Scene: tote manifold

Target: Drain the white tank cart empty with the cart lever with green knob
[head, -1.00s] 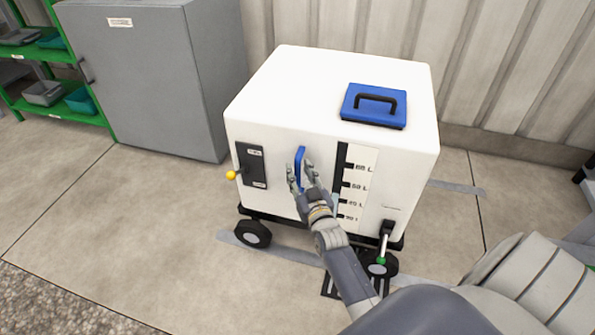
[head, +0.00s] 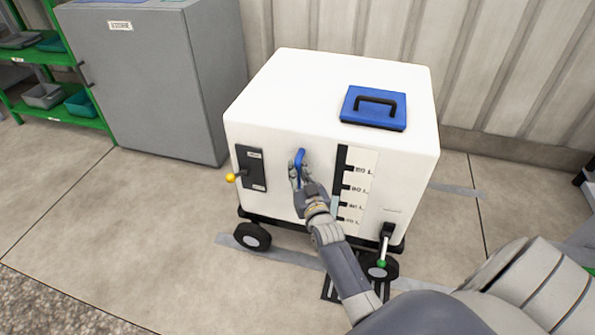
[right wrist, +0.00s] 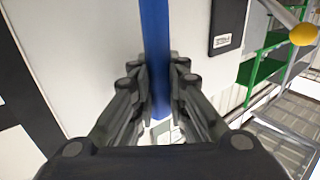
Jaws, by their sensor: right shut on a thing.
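The white tank cart (head: 290,100) stands against the back wall. The cart lever with green knob (head: 384,244) is at its lower right front, with the knob hanging at the bottom. A level gauge (head: 355,185) with a black strip and litre marks is on the front. My right gripper (head: 298,177) is shut on the blue handle (head: 300,160) on the cart's front; in the right wrist view the blue handle (right wrist: 157,50) runs between its fingers. The lever is to the right of the gripper, apart from it. My left gripper is not in view.
A lever with a yellow knob (head: 231,177) sits on a black plate at the cart's left front. A blue lid (head: 373,108) is on top. A floor grate (head: 335,288) lies under the lever. A grey cabinet (head: 150,90) and green shelf (head: 50,100) stand left. The floor in front left is clear.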

